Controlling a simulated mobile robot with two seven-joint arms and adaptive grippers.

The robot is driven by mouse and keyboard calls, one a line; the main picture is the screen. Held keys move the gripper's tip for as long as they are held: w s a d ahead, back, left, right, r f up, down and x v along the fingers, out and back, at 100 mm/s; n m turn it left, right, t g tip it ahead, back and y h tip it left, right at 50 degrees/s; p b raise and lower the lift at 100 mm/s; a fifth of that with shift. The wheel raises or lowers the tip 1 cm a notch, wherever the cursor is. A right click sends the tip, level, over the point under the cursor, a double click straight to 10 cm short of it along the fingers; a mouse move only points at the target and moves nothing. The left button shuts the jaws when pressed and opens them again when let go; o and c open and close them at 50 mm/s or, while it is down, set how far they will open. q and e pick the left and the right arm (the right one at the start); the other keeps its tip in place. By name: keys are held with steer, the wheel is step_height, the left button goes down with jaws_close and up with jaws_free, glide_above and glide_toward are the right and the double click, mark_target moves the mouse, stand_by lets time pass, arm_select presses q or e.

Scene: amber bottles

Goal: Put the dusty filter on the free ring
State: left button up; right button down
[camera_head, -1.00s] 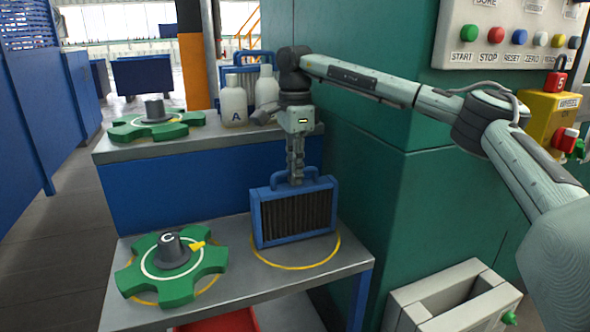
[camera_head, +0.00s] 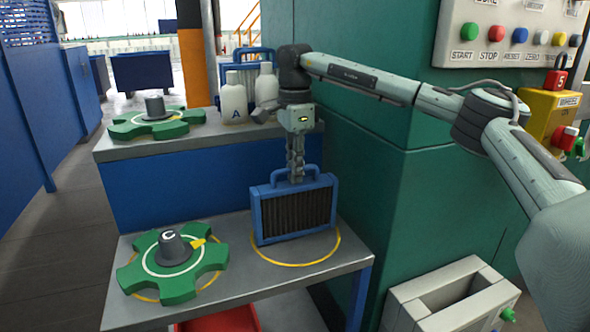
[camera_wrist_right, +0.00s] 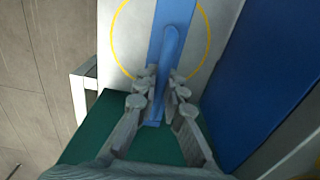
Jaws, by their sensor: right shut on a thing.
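The filter (camera_head: 296,210) has a blue frame, a blue top handle and dark grey-brown pleats. It stands upright over the yellow ring (camera_head: 337,250) painted on the right of the low grey shelf. Its lower edge looks at or very near the shelf surface; I cannot tell whether it touches. My right gripper (camera_head: 296,178) is above it, shut on its handle. In the right wrist view, the fingers (camera_wrist_right: 160,90) are on both sides of the blue handle (camera_wrist_right: 170,50), with the yellow ring (camera_wrist_right: 207,50) around the filter. My left gripper is not in view.
A green star-shaped handwheel marked C (camera_head: 172,262) covers another yellow ring on the left. The upper shelf holds another green wheel (camera_head: 155,122), white bottles (camera_head: 234,100) and another blue-framed object (camera_head: 228,70). A green cabinet wall (camera_head: 365,190) stands close right.

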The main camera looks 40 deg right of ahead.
steer(key=shift+f, duration=0.4)
steer(key=c, duration=1.6)
jaws_free()
steer(key=shift+f, duration=0.1)
steer(key=shift+o, duration=0.2)
step_height(320, 180, up, 12)
